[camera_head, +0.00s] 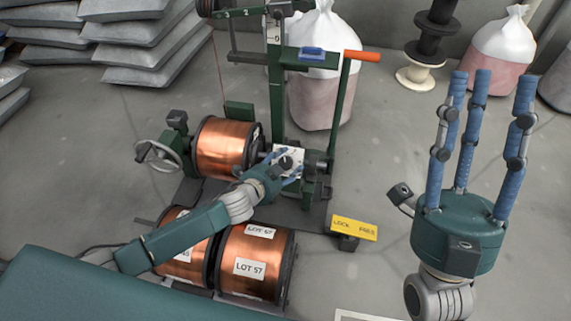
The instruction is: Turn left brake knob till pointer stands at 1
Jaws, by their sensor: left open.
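The brake knob (286,163) is a small dark knob on a white dial plate (291,152), mounted on the green winding machine right of the upper copper spool. My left gripper (289,167) is at the knob, its blue fingers open on either side of it. I cannot tell whether they touch it. The pointer and the dial's marks are too small to read, and the fingers partly hide the plate. My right gripper (484,130) is open and empty, fingers pointing up, at the right and well away from the machine.
The upper copper spool (225,147) sits in the machine beside a handwheel (158,155). Spools marked LOT 57 (257,262) stand below my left arm. A yellow sign (354,228) is right of the machine. An orange-handled lever (362,56) rises behind.

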